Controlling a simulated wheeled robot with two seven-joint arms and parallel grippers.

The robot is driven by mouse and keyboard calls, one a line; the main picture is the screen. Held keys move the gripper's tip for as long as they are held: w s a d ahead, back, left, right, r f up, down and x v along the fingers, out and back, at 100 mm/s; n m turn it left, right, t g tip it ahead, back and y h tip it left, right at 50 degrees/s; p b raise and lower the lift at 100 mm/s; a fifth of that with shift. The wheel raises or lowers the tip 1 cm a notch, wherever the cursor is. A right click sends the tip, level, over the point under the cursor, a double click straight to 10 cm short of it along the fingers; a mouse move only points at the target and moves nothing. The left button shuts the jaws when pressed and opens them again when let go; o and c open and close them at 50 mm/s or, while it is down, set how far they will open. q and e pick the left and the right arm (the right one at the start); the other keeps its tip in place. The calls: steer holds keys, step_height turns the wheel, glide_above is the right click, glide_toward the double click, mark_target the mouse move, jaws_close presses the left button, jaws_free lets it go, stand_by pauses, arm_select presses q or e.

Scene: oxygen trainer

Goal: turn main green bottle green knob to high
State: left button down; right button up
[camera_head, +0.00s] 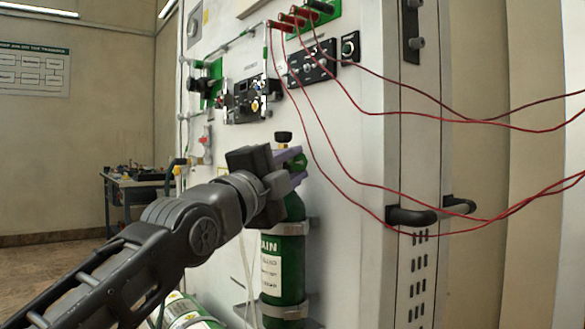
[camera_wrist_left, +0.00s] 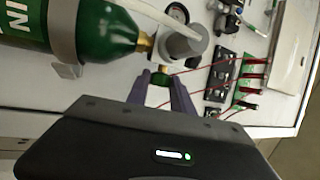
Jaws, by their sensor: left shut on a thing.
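The main green bottle (camera_head: 292,249) stands upright against the white panel, held by metal brackets, with a white label partly reading "AIN". Its green knob (camera_head: 300,161) is at the top, partly hidden by my left gripper (camera_head: 297,166). In the left wrist view the bottle (camera_wrist_left: 102,38) lies sideways in the picture, with a brass neck and the green knob (camera_wrist_left: 160,79) beside it. My left gripper (camera_wrist_left: 162,86) is shut on the knob, one purple-grey finger on each side. My right gripper is in neither view.
Red cables (camera_head: 350,178) hang across the panel to the right, close to my gripper. A grey regulator (camera_wrist_left: 184,46) sits beside the bottle neck. Control boxes (camera_head: 250,100) are above. A door handle (camera_head: 430,213) sticks out at right. Another green bottle (camera_head: 188,314) shows low down.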

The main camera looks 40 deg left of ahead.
arm_select(q)
steer(key=c, duration=1.1)
jaws_free()
steer(key=shift+s, duration=0.1)
steer(key=a+p+v, duration=0.1)
steer(key=v, duration=0.6)
steer(key=shift+s+d+f, duration=0.15)
steer(key=shift+s+d, duration=0.15)
steer(key=shift+d, duration=0.25)
